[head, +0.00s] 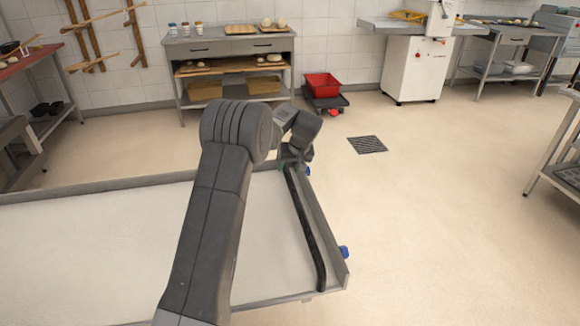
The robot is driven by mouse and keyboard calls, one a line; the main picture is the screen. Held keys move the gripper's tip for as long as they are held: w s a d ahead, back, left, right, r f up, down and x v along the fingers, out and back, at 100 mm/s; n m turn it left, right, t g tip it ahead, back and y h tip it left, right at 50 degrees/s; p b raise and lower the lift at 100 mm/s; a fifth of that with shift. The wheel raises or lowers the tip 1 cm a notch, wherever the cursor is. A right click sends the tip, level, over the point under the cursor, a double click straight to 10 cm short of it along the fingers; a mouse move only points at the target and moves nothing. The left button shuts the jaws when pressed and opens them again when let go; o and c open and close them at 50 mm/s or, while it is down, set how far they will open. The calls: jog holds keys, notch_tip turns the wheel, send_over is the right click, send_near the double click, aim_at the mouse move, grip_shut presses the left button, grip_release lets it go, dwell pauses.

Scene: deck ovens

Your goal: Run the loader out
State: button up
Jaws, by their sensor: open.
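The loader (90,250) fills the lower left of the head view, a long flat frame with a pale belt and raised grey edges. A black bar (306,232) runs along its right end, inside the edge. Blue knobs (344,252) sit on the outer side of that end. My gripper (294,169) is at the far end of the black bar, pointing down. It is open; its fingers are small and partly hidden by my wrist, so I cannot tell whether they touch the bar. My arm hides part of the belt.
Open floor lies right of the loader, with a drain grate (367,145). A steel table (215,45) with jars and dough stands at the back. A red bin (322,85) sits on a low dolly beside it. A white machine (413,68) and a rack (562,160) stand right.

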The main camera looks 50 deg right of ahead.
jog(key=d+v, duration=0.1)
jog(key=v, duration=1.2)
jog(key=shift+s+a+r+p, duration=0.15)
jog(key=shift+a+r+p, duration=0.2)
jog(key=shift+a, duration=0.15)
jog(key=x, duration=1.4)
jog(key=shift+a+b, duration=0.2)
jog(key=shift+b, duration=0.15)
jog(key=shift+w+a, duration=0.3)
